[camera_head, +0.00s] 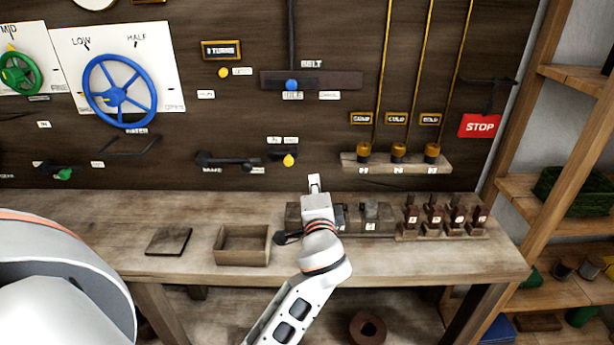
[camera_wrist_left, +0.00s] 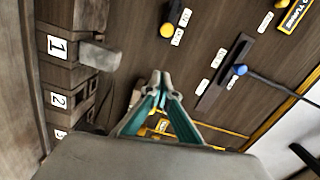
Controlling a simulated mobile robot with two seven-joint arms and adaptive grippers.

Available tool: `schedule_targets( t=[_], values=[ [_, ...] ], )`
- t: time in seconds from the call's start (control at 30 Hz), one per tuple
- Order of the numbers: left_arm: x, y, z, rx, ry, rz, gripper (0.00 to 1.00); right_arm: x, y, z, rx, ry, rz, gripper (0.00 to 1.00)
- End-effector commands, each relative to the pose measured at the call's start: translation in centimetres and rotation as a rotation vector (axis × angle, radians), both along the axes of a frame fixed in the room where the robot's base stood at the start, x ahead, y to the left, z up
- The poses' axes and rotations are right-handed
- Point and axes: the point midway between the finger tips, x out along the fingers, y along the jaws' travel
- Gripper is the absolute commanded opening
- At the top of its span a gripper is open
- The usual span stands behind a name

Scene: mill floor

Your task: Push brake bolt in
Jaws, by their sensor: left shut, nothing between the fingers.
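The brake bolt (camera_head: 231,160) is a dark horizontal bar low on the wooden wall panel. A yellow knob (camera_head: 289,160) is at its right end, with small labels above it. The yellow knob also shows in the left wrist view (camera_wrist_left: 167,31), beyond the fingertips. My left gripper (camera_head: 314,184) is just right of and below the knob in the head view, apart from it in the picture. In the left wrist view its fingers (camera_wrist_left: 161,78) are closed together and empty. The gap in depth to the knob is hard to judge. My right gripper is not in view.
The bench (camera_head: 190,262) holds an open wooden box (camera_head: 243,260), a flat dark plate (camera_head: 168,241) and several numbered blocks. A blue-knobbed belt lever (camera_head: 291,85) is above the bolt. A shelf (camera_head: 361,164) with weighted cords is to the right.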

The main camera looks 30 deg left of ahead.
Motion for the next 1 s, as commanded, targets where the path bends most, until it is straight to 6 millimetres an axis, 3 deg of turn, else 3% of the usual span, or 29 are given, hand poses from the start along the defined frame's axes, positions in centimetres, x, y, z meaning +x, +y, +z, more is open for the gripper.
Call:
schedule_targets(
  t=[0.47, 0.7, 1.0],
  values=[
    [7.4, 5.2, -0.1, 0.005, -0.001, 0.003, 0.00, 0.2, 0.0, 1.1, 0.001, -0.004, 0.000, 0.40],
    [6.2, 8.0, -0.6, 0.002, 0.001, 0.002, 0.00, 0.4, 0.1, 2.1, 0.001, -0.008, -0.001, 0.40],
    [5.9, 8.8, -0.9, 0.001, 0.001, 0.001, 0.00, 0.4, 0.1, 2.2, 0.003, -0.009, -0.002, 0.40]
  ],
)
